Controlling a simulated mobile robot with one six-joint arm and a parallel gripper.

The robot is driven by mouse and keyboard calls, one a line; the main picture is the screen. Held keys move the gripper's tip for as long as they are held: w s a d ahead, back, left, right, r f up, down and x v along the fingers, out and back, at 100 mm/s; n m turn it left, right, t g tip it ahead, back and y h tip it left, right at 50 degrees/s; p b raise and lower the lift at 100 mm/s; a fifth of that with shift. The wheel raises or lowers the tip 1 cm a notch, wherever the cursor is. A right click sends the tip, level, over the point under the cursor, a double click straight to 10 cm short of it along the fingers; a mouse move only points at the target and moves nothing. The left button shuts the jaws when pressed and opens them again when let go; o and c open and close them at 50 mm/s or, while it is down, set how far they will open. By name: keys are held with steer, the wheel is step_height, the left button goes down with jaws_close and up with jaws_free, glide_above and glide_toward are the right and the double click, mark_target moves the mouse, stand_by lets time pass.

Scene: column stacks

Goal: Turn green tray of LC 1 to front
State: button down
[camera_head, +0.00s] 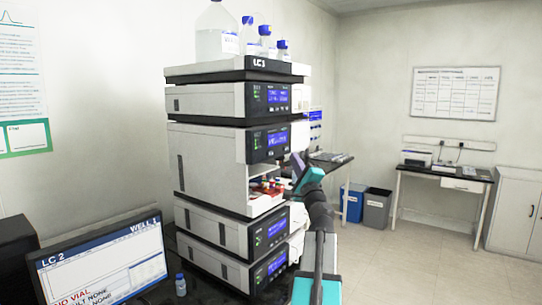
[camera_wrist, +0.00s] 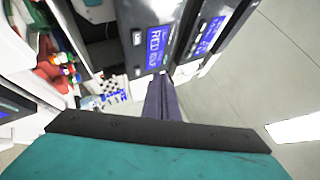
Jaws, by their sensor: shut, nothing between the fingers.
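The LC 1 stack (camera_head: 205,158) stands in the middle of the head view, its label on the top unit. Its open sampler bay (camera_head: 262,172) holds a tray area with red and blue-capped vials (camera_head: 268,185). In the wrist view, vials with coloured caps (camera_wrist: 68,68) and a red part lie at the left. A thin green strip (camera_wrist: 62,38) beside them may be the green tray; most of it is hidden. My gripper (camera_head: 297,160) is just right of the bay, outside it. In the wrist view its dark fingers (camera_wrist: 162,97) are together and empty.
Blue displays (camera_wrist: 158,45) of instrument units are close ahead of the fingers. Bottles (camera_head: 217,35) stand on top of the stack. An LC 2 monitor (camera_head: 100,265) and a small vial (camera_head: 180,285) are at lower left. Bins (camera_head: 376,208) and open floor lie to the right.

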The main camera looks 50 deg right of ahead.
mark_target(270, 153)
steer(key=w+b, duration=0.2)
steer(key=w, duration=0.4)
steer(key=shift+w, duration=0.25)
steer(key=shift+w+b, duration=0.3)
steer(key=shift+b, duration=0.15)
stand_by(1.8)
steer(key=shift+w+b, duration=0.5)
steer(key=shift+w, duration=0.05)
stand_by(1.2)
steer(key=shift+s, duration=0.85)
stand_by(0.3)
